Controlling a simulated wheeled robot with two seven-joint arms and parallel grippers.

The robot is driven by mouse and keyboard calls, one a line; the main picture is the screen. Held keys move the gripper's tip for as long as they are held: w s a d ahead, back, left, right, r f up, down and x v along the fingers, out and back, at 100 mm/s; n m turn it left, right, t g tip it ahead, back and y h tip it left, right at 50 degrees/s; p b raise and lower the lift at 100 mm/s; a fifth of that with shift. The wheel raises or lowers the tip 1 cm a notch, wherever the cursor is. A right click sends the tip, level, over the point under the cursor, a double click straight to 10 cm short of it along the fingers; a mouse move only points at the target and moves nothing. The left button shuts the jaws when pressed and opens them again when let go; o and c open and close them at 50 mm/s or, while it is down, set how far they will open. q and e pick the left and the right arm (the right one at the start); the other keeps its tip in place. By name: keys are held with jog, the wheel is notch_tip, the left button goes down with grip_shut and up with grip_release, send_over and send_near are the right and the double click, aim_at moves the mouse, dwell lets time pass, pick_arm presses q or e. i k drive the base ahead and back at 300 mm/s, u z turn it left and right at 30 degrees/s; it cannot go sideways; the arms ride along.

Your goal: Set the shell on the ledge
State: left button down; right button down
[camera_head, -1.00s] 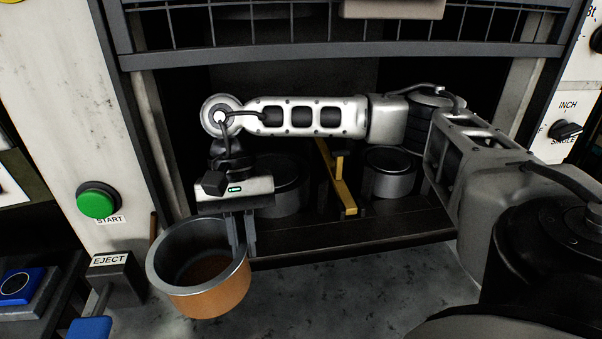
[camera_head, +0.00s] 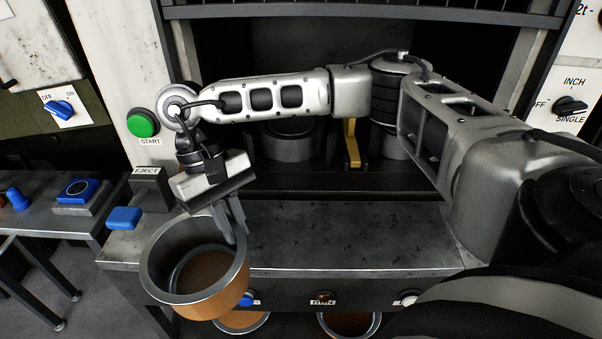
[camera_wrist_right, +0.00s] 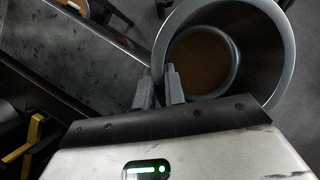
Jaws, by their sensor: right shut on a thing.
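The shell (camera_head: 215,300) is a round, open-topped pot with a grey metal rim and inside and a copper-orange outer wall. The grey metal ledge (camera_head: 340,236) runs along the front of the machine. The shell hangs off the ledge's left front edge, slightly tilted. My left gripper is not in view.
Two more copper pots (camera_head: 240,321) (camera_head: 349,324) sit below the ledge, partly cut off. A blue-handled eject lever (camera_head: 124,218) and green start button (camera_head: 142,124) stand at the left. The ledge's middle is bare. The machine's dark opening with cylinders (camera_head: 288,146) lies behind.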

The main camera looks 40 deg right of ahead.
aim_at(334, 232)
jog(key=u, duration=1.65)
jog(key=k, duration=0.75)
jog(key=z, duration=1.5)
